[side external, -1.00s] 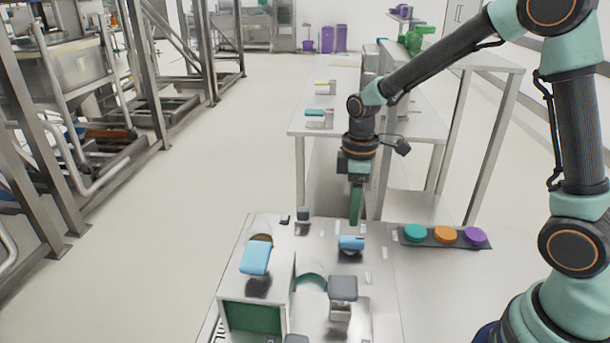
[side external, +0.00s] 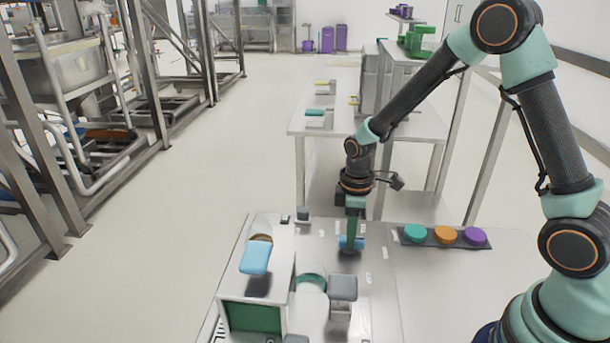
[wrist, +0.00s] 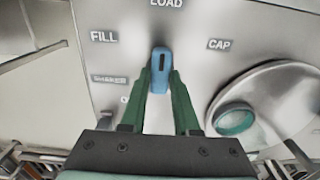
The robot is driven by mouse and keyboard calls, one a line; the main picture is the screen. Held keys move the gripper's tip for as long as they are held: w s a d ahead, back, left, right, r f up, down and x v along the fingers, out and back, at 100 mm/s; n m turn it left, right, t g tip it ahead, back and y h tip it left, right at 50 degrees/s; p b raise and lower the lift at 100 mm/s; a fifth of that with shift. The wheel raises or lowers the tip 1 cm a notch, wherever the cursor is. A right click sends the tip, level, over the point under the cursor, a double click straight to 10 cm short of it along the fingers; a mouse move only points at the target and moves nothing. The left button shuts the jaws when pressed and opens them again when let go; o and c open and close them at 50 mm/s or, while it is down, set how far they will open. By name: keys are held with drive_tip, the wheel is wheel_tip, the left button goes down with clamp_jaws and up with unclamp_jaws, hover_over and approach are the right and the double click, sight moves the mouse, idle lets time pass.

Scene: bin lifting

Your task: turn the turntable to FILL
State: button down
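A blue knob (wrist: 162,72) stands on the metal panel (wrist: 85,65) and points up at the LOAD label (wrist: 166,3). The FILL label (wrist: 104,36) is to its left and CAP (wrist: 219,44) to its right. My gripper (wrist: 161,76) has one green finger on each side of the knob's lower part. Whether the fingers press on it I cannot tell. In the side view my gripper (side external: 352,240) points straight down at the blue knob (side external: 342,243) and partly hides it. A round metal disc (wrist: 285,100) with a teal ring (wrist: 234,119) lies right of the knob.
A box with a blue lever-like part (side external: 255,257) stands left of the gripper, and a grey-topped post (side external: 342,288) stands nearer the camera. A strip with teal, orange and purple buttons (side external: 445,236) lies to the right. A table (side external: 420,124) stands behind.

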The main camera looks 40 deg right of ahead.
drive_tip(key=shift+n, duration=0.3)
drive_tip(key=n, duration=1.2)
idle(0.4)
drive_tip(key=shift+n, duration=0.3)
drive_tip(key=c, duration=0.6)
unclamp_jaws()
drive_tip(key=shift+c, duration=0.2)
wheel_tip(320, 180, up, 12)
